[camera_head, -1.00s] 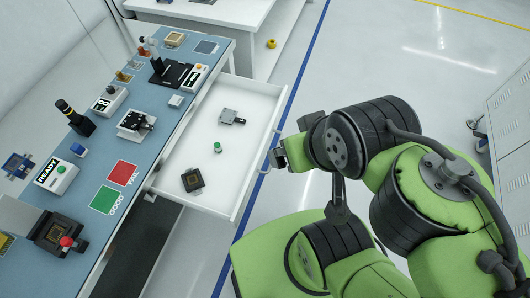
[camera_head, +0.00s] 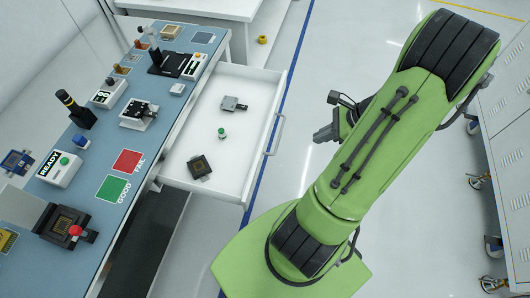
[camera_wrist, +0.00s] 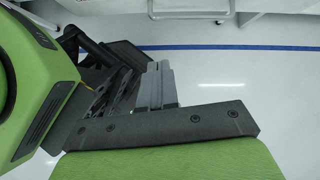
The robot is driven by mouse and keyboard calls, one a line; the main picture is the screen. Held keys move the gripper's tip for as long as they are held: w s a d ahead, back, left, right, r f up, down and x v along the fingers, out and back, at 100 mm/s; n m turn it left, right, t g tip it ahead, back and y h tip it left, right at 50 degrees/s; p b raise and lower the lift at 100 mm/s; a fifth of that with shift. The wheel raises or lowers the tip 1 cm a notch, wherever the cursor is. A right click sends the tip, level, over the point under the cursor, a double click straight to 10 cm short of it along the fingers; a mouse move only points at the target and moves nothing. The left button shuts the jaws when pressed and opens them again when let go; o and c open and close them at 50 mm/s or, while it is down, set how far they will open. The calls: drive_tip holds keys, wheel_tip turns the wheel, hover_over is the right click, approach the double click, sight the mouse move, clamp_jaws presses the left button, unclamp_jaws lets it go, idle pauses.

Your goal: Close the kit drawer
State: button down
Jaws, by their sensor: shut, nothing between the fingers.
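The white kit drawer (camera_head: 243,164) is pulled out from the right side of the blue-topped bench (camera_head: 95,215). In it lie a grey metal fixture (camera_head: 233,103), a small green-topped part (camera_head: 222,133) and a dark square socket (camera_head: 199,167). The drawer's bar handle (camera_head: 274,135) is on its front face. What appears to be the handle (camera_wrist: 190,16) also shows at the top of the wrist view. My gripper (camera_head: 322,134) is shut and empty, to the right of the handle and apart from it. Its fingers (camera_wrist: 161,86) show in the wrist view.
The bench top carries several devices, including a READY box (camera_head: 60,168) and a socket station with a red knob (camera_head: 75,232). A second white table (camera_head: 215,12) stands behind. Grey cabinets (camera_head: 507,130) are at the right. Floor is clear beside the drawer front.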

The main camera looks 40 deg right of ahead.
drive_tip(key=w+a+f+m+b, duration=0.1)
drive_tip(key=w+a+f+b, duration=0.3)
drive_tip(key=f, duration=0.6)
drive_tip(key=w+a, duration=0.2)
drive_tip(key=w, duration=0.1)
drive_tip(key=shift+m+t, duration=0.3)
drive_tip(key=shift+f, duration=0.1)
